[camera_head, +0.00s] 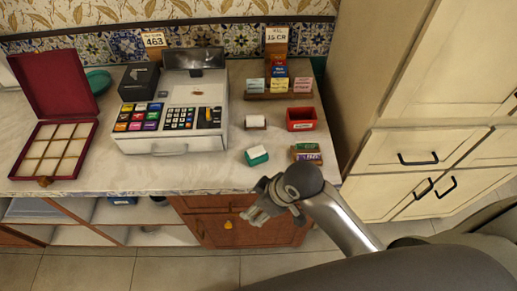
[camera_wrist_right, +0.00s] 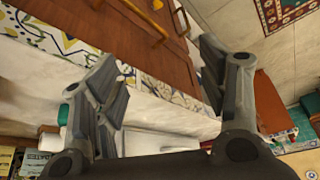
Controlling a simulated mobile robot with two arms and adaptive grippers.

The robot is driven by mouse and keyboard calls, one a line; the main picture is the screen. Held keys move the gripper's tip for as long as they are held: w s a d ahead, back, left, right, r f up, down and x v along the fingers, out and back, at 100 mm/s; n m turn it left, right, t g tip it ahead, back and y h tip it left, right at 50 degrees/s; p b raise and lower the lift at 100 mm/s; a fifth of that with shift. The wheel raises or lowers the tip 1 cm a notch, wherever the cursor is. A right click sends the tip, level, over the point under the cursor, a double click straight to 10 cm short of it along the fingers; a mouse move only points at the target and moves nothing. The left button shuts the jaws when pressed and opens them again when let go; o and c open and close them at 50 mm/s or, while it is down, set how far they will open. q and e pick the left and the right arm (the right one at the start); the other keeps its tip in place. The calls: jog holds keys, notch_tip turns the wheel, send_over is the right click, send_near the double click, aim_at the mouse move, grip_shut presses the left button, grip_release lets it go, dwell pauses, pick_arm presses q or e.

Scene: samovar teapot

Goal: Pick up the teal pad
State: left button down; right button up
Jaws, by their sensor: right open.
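A small teal pad (camera_head: 257,158) with a white top lies near the front edge of the counter, right of the cash register. My right gripper (camera_head: 257,209) is open and empty in front of the counter's front edge, nearer to me than the pad and apart from it. In the right wrist view the two fingers of my right gripper (camera_wrist_right: 165,95) stand wide apart with nothing between them. A teal patch (camera_wrist_right: 65,113) shows behind the left finger there; I cannot tell whether it is the pad. My left gripper is not in view.
A cash register (camera_head: 175,115) and an open red box (camera_head: 60,145) stand on the left. A red bin (camera_head: 301,119), a white-topped block (camera_head: 255,121) and a small rack with green and purple labels (camera_head: 306,153) are near the pad. Cabinets (camera_head: 420,150) stand at right.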

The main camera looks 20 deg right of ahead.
jog(key=w+a+n, duration=0.2)
jog(key=w+n, duration=0.1)
jog(key=w, duration=0.1)
notch_tip(320, 180, up, 6)
jog(key=n+g+h, duration=0.1)
jog(key=n+g, duration=0.2)
jog(key=n, duration=0.4)
send_over(257, 150)
jog(key=s+a, duration=0.3)
jog(key=a, duration=0.1)
jog(key=shift+s+d+r, duration=0.1)
jog(key=shift+s+r, duration=0.05)
jog(key=shift+n+g+h, duration=0.3)
jog(key=shift+n+h, duration=0.1)
jog(key=shift+h, duration=0.1)
jog(key=w+d+r, duration=0.1)
jog(key=d+r, duration=0.1)
jog(key=w+d+r, duration=0.2)
jog(key=shift+w+d+r, duration=0.1)
jog(key=shift+d, duration=0.05)
jog(key=f, duration=0.3)
jog(key=f+p, duration=0.1)
jog(key=f, duration=0.1)
jog(key=shift+a+f, duration=0.15)
jog(key=shift+a, duration=0.1)
notch_tip(257, 150, down, 4)
jog(key=shift+f+p, duration=0.15)
jog(key=shift+p, duration=0.7)
jog(key=shift+w+a+f, duration=0.1)
jog(key=shift+f, duration=0.35)
